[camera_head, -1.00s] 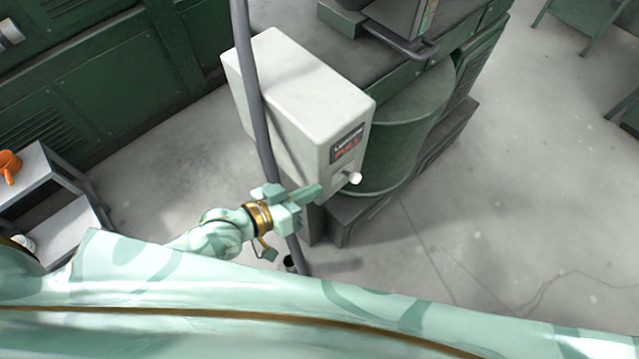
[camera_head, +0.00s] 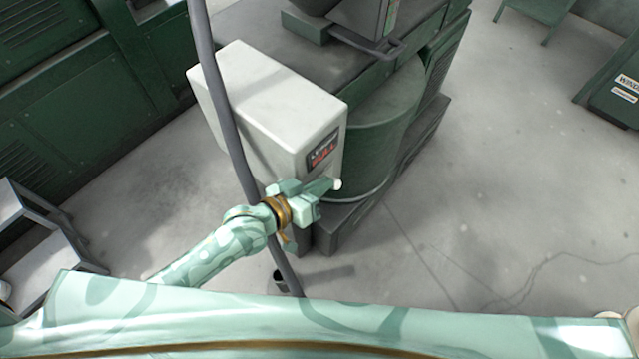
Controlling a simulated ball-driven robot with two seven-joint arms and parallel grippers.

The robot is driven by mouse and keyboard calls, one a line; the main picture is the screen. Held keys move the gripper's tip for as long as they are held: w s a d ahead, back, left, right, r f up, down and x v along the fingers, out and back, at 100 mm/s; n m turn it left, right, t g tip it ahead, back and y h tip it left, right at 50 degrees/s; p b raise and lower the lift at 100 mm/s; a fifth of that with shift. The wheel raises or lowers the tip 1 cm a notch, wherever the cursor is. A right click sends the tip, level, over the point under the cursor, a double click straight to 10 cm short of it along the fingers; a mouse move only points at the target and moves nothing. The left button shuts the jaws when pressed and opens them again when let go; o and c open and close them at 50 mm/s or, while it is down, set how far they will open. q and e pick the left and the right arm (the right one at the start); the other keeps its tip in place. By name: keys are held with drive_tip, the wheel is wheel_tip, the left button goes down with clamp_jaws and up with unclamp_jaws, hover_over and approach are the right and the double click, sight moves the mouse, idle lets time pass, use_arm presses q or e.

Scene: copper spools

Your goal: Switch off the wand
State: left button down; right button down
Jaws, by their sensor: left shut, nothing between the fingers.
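A white box (camera_head: 262,100) with a dark label carrying red letters (camera_head: 323,148) stands at the centre left, against a green machine. A small white knob (camera_head: 337,184) shows low on its labelled face, partly hidden behind my fingers. My left gripper (camera_head: 328,187) is shut and empty, its fingertips at the knob; I cannot tell whether they touch it. A grey hose (camera_head: 222,95) runs down in front of the box and passes behind my left wrist. I cannot make out which part is the wand. My right gripper is not in view.
A green drum (camera_head: 375,140) and machine stand right behind the box. A grey shelf stand (camera_head: 40,240) is at the left edge. A dark green cabinet (camera_head: 612,105) is at the right. The floor to the right is clear.

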use_arm(q)
drive_tip(key=shift+s+d+p, duration=0.1)
drive_tip(key=shift+p, duration=0.25)
